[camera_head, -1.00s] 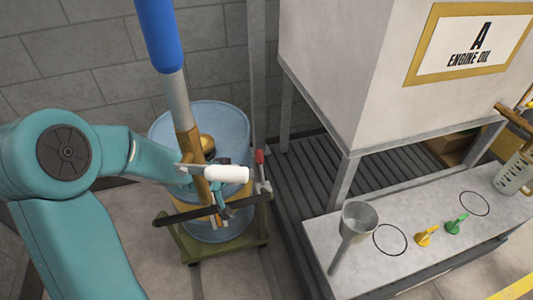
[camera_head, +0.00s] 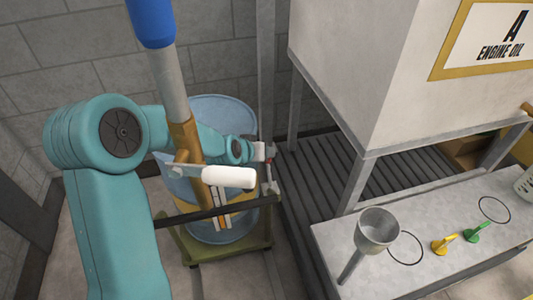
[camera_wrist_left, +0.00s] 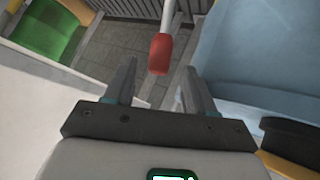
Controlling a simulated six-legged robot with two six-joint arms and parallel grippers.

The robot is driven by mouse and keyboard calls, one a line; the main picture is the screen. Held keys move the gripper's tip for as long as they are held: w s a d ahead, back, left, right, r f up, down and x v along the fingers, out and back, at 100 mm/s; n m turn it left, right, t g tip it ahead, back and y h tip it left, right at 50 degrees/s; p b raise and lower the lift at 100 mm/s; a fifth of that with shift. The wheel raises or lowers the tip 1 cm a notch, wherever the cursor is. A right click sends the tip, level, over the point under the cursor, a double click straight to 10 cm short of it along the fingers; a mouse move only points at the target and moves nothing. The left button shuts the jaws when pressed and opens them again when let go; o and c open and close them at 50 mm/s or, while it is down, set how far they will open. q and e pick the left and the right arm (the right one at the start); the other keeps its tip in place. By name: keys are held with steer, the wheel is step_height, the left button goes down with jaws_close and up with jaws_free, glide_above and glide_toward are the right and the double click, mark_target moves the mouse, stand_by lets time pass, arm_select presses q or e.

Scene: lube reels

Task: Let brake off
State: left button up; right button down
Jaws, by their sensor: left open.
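The brake lever has a red grip (camera_wrist_left: 160,54) on a grey metal rod. In the left wrist view, the grip is ahead of and between my left gripper's two fingers (camera_wrist_left: 156,88), with clear gaps on both sides. My left gripper (camera_head: 268,152) is open and empty. In the head view it is beside the blue drum (camera_head: 226,108), at the lever on the trolley's right side. It mostly hides the red grip there; the lever's grey lower part (camera_head: 270,184) shows below. My right gripper is not in view.
The drum stands on a green trolley (camera_head: 247,252) with a dark bar. A pump with a white handle (camera_head: 228,177) rises in front of my arm.

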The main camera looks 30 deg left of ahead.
mark_target(268, 167)
arm_select(q)
steer(key=shift+x, duration=2.35)
steer(key=shift+r, duration=0.1)
jaws_close()
steer(key=shift+w, duration=0.1)
